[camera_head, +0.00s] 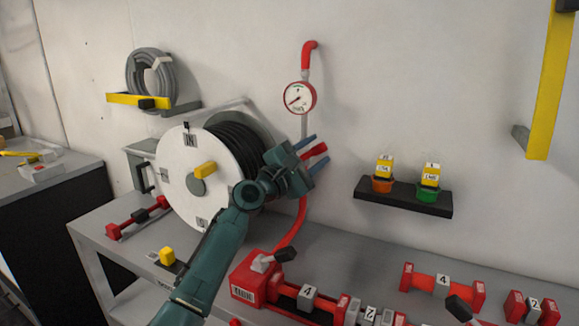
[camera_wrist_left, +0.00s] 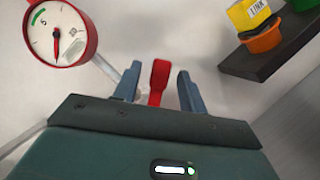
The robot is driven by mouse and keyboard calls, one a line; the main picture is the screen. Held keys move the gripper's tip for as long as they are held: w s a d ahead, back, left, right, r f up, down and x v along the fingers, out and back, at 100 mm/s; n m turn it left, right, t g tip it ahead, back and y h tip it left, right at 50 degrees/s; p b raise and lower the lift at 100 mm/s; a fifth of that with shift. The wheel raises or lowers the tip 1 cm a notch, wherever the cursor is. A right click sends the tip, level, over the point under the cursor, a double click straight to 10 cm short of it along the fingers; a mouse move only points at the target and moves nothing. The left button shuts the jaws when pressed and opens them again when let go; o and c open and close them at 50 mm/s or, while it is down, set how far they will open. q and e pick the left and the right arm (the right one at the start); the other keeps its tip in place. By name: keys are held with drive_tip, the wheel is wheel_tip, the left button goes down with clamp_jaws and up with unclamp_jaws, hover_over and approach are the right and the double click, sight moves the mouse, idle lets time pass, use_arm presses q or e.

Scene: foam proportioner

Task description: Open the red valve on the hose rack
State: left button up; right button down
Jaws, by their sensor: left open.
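The red valve (camera_head: 316,151) is a red lever on the vertical pipe below a round gauge, to the right of the hose reel. My left gripper (camera_head: 313,153) is open, with one blue finger on each side of the red lever. In the left wrist view the lever (camera_wrist_left: 158,78) stands between the open fingers (camera_wrist_left: 158,88), with a visible gap to each. The lever's base is partly hidden by the gripper body. The hose reel (camera_head: 183,205) has a white disc, a yellow knob and black hose. My right gripper is not in view.
The red-rimmed gauge (camera_head: 300,97) sits on the pipe just above the gripper; it also shows in the left wrist view (camera_wrist_left: 60,32). A dark shelf (camera_head: 405,198) with orange and green containers is to the right. Red fittings (camera_head: 255,282) lie on the bench below.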

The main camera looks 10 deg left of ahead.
use_arm(q)
drive_tip(key=v, duration=0.9)
drive_tip(key=shift+s, duration=0.2)
drive_tip(key=shift+a, duration=0.1)
drive_tip(key=shift+c, duration=0.4)
